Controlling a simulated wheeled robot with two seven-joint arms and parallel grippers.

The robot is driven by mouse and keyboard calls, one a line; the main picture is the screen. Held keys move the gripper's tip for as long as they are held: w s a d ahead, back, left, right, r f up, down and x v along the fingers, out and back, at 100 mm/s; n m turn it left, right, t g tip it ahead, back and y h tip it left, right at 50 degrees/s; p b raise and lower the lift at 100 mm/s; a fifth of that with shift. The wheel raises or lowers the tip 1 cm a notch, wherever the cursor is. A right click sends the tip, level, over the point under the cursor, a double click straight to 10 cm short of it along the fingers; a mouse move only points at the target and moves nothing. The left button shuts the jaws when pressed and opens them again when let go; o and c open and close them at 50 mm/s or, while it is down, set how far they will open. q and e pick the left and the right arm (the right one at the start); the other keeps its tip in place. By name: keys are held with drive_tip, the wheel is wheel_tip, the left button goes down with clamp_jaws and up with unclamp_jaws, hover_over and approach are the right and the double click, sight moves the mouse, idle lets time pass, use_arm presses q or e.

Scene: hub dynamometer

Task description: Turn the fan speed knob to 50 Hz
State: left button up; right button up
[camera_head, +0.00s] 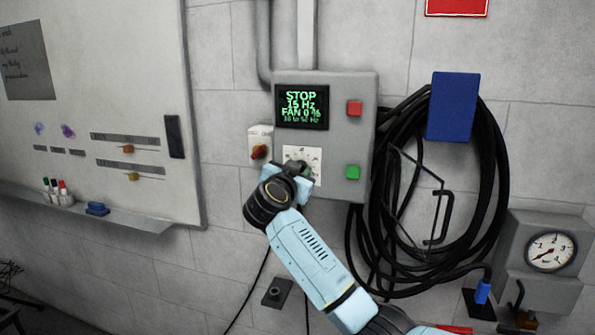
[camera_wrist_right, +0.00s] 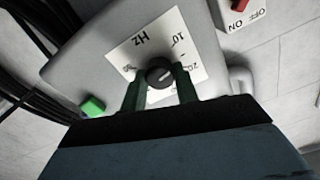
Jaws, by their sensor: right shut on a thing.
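The fan speed knob (camera_wrist_right: 158,74) is black and round, on a white dial plate (camera_head: 312,154) marked Hz on the grey control box (camera_head: 340,95). My right gripper (camera_head: 297,170) is at the plate, shut on the knob, with one dark green finger on each side of it in the wrist view (camera_wrist_right: 160,88). In the head view the gripper hides the knob. Some scale numbers are hidden or too small to read. My left gripper is out of view.
A red button (camera_head: 355,108) and a green button (camera_head: 352,172) sit right of the plate. A red switch (camera_head: 259,152) is close on the left. Black hose coils (camera_head: 500,190) hang right of the box; a gauge (camera_head: 550,252) is lower right.

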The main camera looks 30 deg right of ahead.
drive_tip(key=n+b, duration=1)
drive_tip(key=n, duration=0.4)
drive_tip(key=n+b, duration=1)
drive_tip(key=n, duration=0.4)
drive_tip(key=shift+w+f, duration=0.1)
drive_tip(key=shift+f, duration=0.1)
idle(1.2)
drive_tip(key=shift+b, duration=0.35)
drive_tip(key=o, duration=1)
drive_tip(key=shift+r, duration=0.1)
